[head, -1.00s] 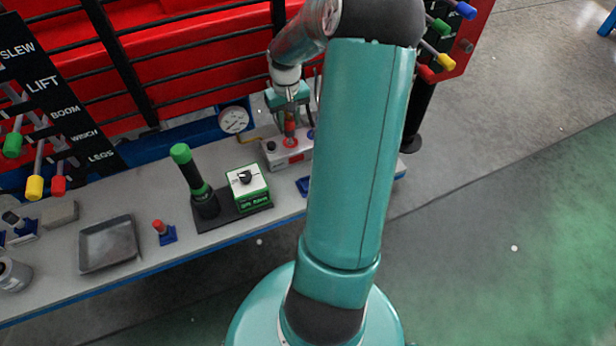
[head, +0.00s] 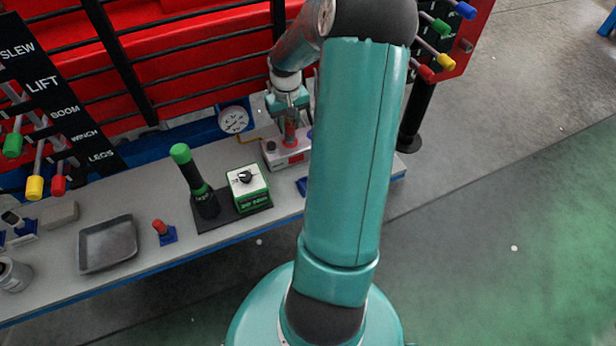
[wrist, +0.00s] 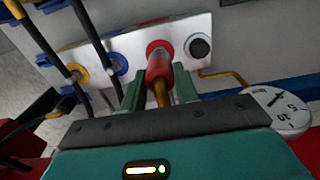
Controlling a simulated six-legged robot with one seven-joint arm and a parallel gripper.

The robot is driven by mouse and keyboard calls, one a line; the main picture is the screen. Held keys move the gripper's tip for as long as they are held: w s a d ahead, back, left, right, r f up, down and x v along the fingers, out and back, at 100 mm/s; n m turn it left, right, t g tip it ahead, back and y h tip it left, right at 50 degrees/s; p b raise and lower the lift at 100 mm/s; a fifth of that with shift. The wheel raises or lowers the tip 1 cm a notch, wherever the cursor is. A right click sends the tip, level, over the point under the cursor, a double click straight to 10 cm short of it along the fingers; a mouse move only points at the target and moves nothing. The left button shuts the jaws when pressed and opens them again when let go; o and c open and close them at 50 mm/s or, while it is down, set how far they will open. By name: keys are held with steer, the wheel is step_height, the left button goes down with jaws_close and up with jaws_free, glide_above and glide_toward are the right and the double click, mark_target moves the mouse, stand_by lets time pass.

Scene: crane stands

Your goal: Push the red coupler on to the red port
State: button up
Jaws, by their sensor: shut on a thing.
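The red coupler (wrist: 158,68) is between the two teal fingers of my gripper (wrist: 159,88) in the wrist view, with a brass-coloured stem towards me. My gripper is shut on it. The coupler's far end is at the red port (wrist: 156,46) on the pale port block (wrist: 140,46), lined up with its red ring. I cannot tell whether it is fully seated. In the head view, my gripper (head: 289,118) points down over the block (head: 286,157), with the red coupler (head: 290,133) upright below it. My arm hides the block's right end.
A blue port (wrist: 118,63), a yellow port and a black knob (wrist: 198,47) flank the red port. Dark hoses run close by on the left of the wrist view.

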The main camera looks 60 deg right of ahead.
steer(key=shift+f, duration=0.5)
steer(key=o, duration=1.1)
steer(key=shift+r, duration=2.45)
steer(key=shift+r, duration=0.1)
step_height(320, 180, up, 14)
steer(key=shift+f, duration=0.15)
